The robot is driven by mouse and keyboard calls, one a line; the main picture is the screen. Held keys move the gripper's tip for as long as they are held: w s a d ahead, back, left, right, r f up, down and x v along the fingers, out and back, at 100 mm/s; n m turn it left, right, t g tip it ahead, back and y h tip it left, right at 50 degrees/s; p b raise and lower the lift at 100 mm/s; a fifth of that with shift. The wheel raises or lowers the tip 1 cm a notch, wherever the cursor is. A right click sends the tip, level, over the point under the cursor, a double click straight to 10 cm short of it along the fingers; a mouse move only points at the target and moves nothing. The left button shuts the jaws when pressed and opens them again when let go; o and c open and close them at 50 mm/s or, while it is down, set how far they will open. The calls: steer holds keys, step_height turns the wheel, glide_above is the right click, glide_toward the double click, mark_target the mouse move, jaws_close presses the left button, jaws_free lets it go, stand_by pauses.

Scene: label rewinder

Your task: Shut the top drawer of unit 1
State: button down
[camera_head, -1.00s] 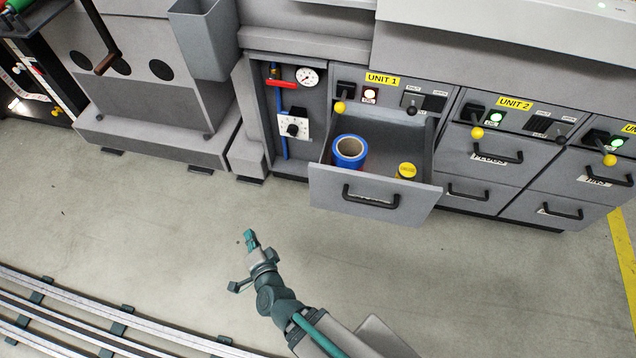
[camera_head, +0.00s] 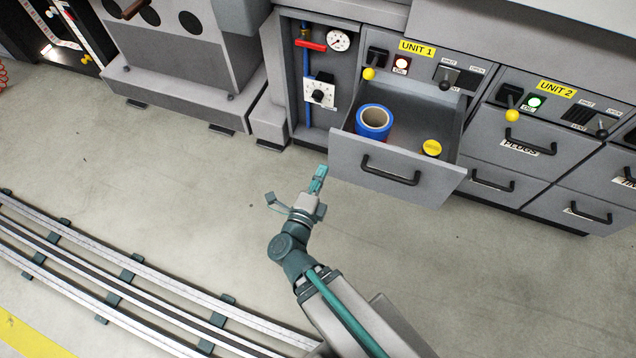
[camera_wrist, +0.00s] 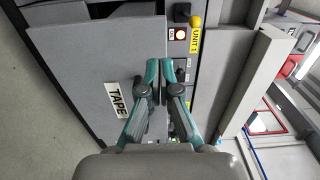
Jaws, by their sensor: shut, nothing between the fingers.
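The top drawer (camera_head: 345,160) of unit 1 stands pulled out in the head view, with a black bar handle (camera_head: 390,178) on its grey front. It holds a blue roll (camera_head: 362,122) and a yellow-topped item (camera_head: 432,148). My gripper (camera_head: 318,178) is shut and empty, in front of and beside the drawer front's left end; the exact gap is unclear. In the wrist view, my gripper (camera_wrist: 160,75) points past a grey front (camera_wrist: 95,60) with a TAPE label (camera_wrist: 115,100). The yellow UNIT 1 label (camera_wrist: 195,40) shows beyond the fingertips.
The unit 1 panel above the drawer has a yellow knob (camera_head: 369,73) and a lit lamp (camera_head: 401,64). Closed unit 2 drawers (camera_head: 545,150) stand at right. A gauge bay (camera_head: 318,75) is at left. Floor rails (camera_head: 130,270) cross the lower left; the floor before the drawer is clear.

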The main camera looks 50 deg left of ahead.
mark_target(337, 136)
steer(key=b+x, duration=0.1)
steer(key=x, duration=0.9)
